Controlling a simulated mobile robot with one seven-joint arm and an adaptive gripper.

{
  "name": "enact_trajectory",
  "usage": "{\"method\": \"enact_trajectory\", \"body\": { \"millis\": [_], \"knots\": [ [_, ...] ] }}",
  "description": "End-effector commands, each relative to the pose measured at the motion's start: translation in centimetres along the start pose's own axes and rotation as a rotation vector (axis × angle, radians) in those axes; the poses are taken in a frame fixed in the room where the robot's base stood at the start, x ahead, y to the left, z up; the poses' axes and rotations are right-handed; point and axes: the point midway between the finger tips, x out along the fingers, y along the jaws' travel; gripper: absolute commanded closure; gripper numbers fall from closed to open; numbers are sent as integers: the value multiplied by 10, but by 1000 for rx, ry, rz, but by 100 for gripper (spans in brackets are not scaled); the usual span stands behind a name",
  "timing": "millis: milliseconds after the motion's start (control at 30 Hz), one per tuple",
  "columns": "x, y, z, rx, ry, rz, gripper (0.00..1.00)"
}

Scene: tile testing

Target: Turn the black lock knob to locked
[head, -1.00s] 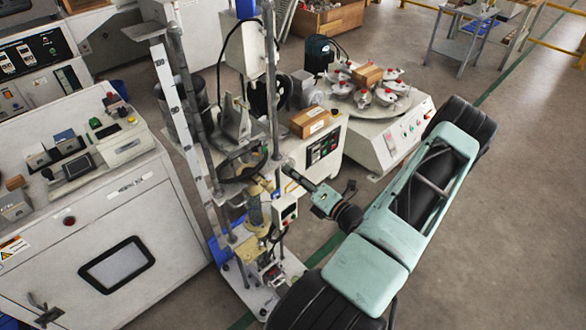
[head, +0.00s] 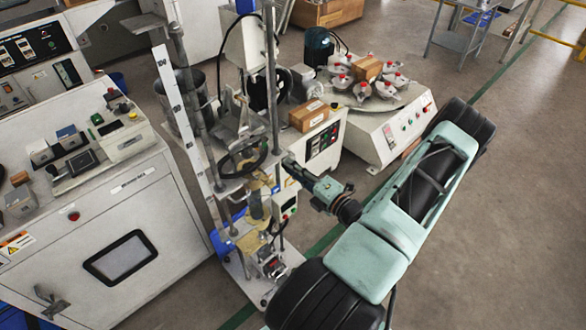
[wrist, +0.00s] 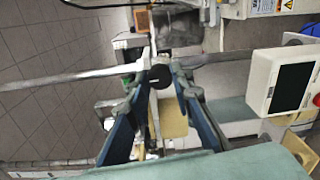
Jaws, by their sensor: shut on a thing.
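The black lock knob (wrist: 160,77) is a small dark disc with a light mark on its face, in the upper middle of the wrist view. My gripper (wrist: 161,79) has its two blue-sided fingers on either side of the knob, with the grey tips closed on it. In the head view my gripper (head: 289,164) reaches left to the upright test stand (head: 276,100), beside its black handwheel. The knob cannot be made out in the head view.
A white control box (wrist: 281,81) with a dark screen is right of my fingers in the wrist view. In the head view, a white cabinet (head: 165,215) stands left and a turntable machine (head: 385,135) with red-topped pieces behind. Open floor (head: 490,220) lies right.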

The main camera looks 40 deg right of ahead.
Motion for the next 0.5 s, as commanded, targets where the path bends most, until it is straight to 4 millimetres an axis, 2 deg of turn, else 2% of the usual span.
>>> {"method": "enact_trajectory", "body": {
  "millis": [133, 167, 300, 500],
  "knots": [
    [0, -1, 0, 1, 0, -2, 100],
    [0, -1, 0, 1, 0, -2, 78],
    [0, -1, 0, 1, 0, -1, 63],
    [0, 0, 0, 0, -1, -1, 61]
  ]
}}
